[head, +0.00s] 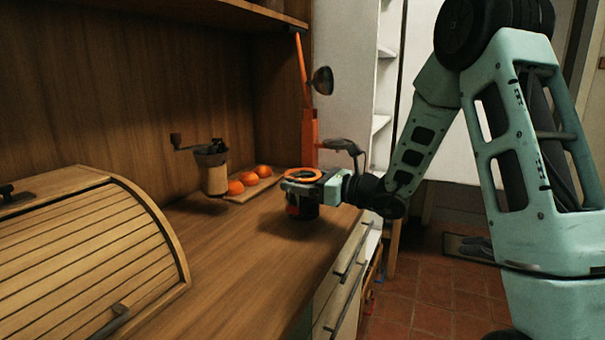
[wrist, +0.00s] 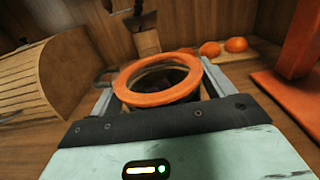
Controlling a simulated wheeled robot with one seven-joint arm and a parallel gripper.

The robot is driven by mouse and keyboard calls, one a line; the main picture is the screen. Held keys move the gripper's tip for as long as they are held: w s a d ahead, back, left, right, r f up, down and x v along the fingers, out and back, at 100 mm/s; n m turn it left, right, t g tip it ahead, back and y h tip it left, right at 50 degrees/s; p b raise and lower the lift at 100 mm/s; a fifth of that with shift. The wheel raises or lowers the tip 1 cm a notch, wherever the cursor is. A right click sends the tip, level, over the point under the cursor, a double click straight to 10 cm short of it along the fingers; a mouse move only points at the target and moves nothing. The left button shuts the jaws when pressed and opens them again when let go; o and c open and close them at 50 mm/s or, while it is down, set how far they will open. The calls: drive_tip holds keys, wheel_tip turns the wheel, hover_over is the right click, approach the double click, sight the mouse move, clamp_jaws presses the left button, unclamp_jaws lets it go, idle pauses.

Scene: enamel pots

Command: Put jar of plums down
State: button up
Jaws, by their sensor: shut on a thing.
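The jar of plums (head: 302,208) is a dark glass jar with an orange ring around its top. In the head view it is at the right part of the wooden counter (head: 230,265), near the front edge. My gripper (head: 303,182) is shut on the jar, with a finger on each side below the ring. The jar (wrist: 160,82) is upright between the fingers (wrist: 158,92) in the wrist view, and its top looks open with dark contents. The jar's base is at or very close to the counter; I cannot tell if it touches.
A roll-top bread box (head: 90,255) fills the left of the counter. Behind the jar are a coffee grinder (head: 212,170) and several oranges (head: 249,179) on a board. An orange stand (head: 309,135) rises at the back right. Counter left of the jar is clear.

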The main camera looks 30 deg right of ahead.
drive_tip(key=shift+f, duration=1.05)
drive_tip(key=shift+f, duration=0.1)
drive_tip(key=o, duration=1.9)
drive_tip(key=shift+f, duration=0.1)
drive_tip(key=v, duration=1.2)
drive_tip(key=shift+b, duration=0.3)
